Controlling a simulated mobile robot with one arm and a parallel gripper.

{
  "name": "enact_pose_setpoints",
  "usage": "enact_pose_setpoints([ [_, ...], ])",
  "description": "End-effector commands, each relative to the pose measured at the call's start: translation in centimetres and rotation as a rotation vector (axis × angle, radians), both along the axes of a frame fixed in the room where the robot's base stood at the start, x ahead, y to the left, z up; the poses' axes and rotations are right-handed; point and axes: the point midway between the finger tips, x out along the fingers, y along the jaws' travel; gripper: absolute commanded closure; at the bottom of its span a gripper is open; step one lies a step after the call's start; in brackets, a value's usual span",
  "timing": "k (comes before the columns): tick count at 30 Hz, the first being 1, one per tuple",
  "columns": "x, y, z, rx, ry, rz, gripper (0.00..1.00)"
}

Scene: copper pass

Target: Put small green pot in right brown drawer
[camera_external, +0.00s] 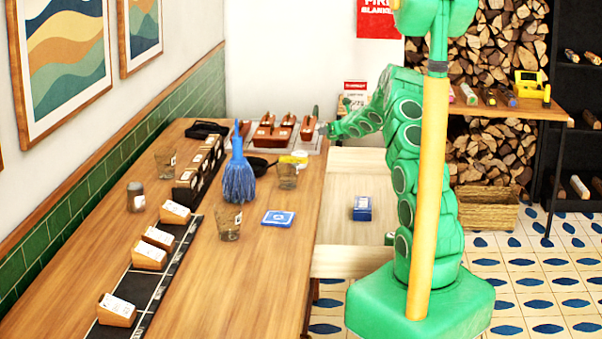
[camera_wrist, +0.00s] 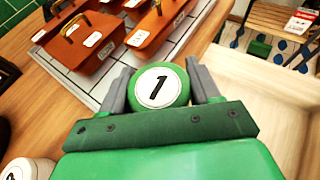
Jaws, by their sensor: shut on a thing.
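My gripper (camera_wrist: 164,80) is shut on a small round green pot (camera_wrist: 160,86), whose white label reads "1". In the external view my gripper (camera_external: 322,130) is at the table's far right edge, beside the brown dishes; the pot cannot be made out there. A pale wooden drawer (camera_external: 338,210) stands pulled out from the table's right side, with a blue box (camera_external: 361,208) inside. In the wrist view the open drawer (camera_wrist: 262,95) lies to the right of the pot. My arm hides part of the drawer in the external view.
Several brown lidded dishes (camera_wrist: 140,42) stand on a tiled board (camera_wrist: 82,78) left of the gripper. Glasses (camera_external: 228,222), a blue brush (camera_external: 238,178), a dark pan (camera_external: 262,163) and a blue card (camera_external: 278,218) are on the table. The drawer floor around the blue box looks clear.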

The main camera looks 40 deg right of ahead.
Motion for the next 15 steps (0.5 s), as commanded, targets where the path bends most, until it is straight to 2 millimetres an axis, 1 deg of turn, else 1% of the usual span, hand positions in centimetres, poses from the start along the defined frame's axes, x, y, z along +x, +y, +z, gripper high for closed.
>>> enact_pose_setpoints([
  [3, -1.0, -1.7, -1.4, 0.004, -0.001, -0.055, 0.73],
  [6, -1.8, -2.8, -2.5, 0.003, -0.002, -0.096, 0.73],
  [10, -2.5, -3.8, -3.8, 0.003, -0.003, -0.145, 0.73],
  [15, -3.1, -4.4, -5.6, 0.003, -0.004, -0.202, 0.73],
])
